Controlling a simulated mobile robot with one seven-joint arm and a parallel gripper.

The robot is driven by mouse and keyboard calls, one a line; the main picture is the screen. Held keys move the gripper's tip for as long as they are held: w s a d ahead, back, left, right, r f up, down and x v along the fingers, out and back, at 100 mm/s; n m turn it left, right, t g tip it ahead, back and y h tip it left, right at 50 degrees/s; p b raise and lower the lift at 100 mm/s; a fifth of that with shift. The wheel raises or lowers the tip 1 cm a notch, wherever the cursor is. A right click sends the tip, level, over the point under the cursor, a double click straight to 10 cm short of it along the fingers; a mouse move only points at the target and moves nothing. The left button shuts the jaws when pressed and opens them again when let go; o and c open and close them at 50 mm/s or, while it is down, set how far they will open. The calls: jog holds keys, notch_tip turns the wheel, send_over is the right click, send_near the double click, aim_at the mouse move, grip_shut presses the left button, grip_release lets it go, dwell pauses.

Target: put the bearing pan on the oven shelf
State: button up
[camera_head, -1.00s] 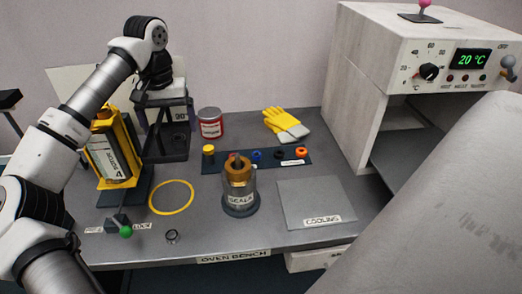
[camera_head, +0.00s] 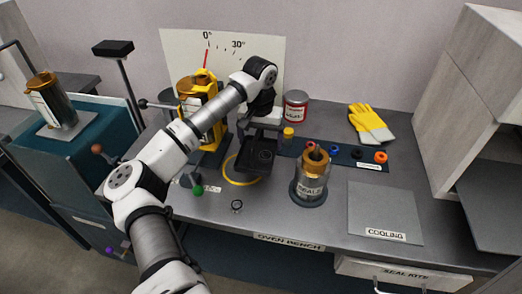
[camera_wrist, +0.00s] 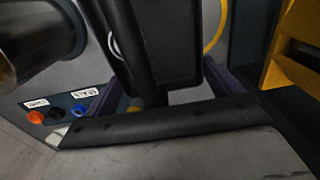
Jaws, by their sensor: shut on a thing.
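The bearing pan (camera_head: 251,162) is a dark, square, shallow pan with a round ring-like part (camera_head: 265,155) in it. It hangs above the bench over the yellow ring (camera_head: 234,177), left of the glass scale jar (camera_head: 311,180). My gripper (camera_head: 262,118) is shut on the pan's upright handle side; its fingertips are hard to make out. In the wrist view the dark pan (camera_wrist: 185,35) and a black bar (camera_wrist: 150,122) fill the middle. The oven (camera_head: 468,110) stands at the right, with part of its grey shelf (camera_head: 495,205) visible; its front panel is out of frame.
A grey cooling plate (camera_head: 385,210) is clear. The yellow-framed device (camera_head: 203,105) stands close left of the pan.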

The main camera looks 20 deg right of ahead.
aim_at(260, 146)
jog(key=shift+f+p, duration=0.45)
jog(key=shift+f, duration=2.45)
jog(key=shift+f, duration=0.1)
jog(key=o, duration=0.7)
jog(key=shift+f, duration=0.1)
jog(key=shift+o, duration=0.9)
jog(key=shift+r, duration=0.4)
notch_tip(260, 146, up, 12)
jog(key=shift+f+b, duration=0.2)
jog(key=shift+b, duration=0.85)
